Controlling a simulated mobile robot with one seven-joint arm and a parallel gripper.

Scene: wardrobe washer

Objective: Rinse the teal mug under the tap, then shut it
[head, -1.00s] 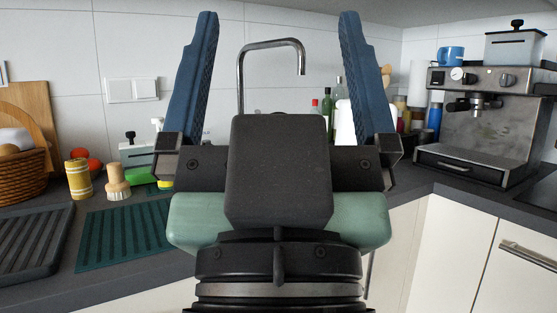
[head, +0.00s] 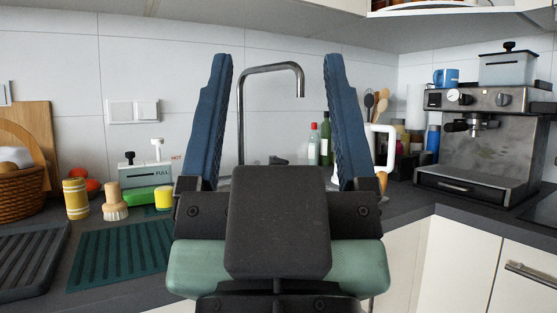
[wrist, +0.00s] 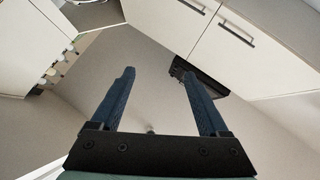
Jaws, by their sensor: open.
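The chrome tap (head: 271,68) rises behind my gripper, with its spout bent over to the right. My gripper hides the sink area below it. My gripper (head: 278,60) is open and empty, and its two blue fingers point up on either side of the tap in the picture. The wrist view also shows my gripper (wrist: 158,74) open, with floor and cabinet fronts beyond it. I cannot make out a teal mug. The only mug I see is a blue one (head: 446,77) on top of the coffee machine.
The coffee machine (head: 482,135) stands at the right. A white handled thing (head: 391,148) and bottles (head: 326,140) stand behind my right finger. A dark green ribbed mat (head: 120,255), a yellow pot (head: 76,198), a brush (head: 115,203) and a basket (head: 20,195) crowd the left counter.

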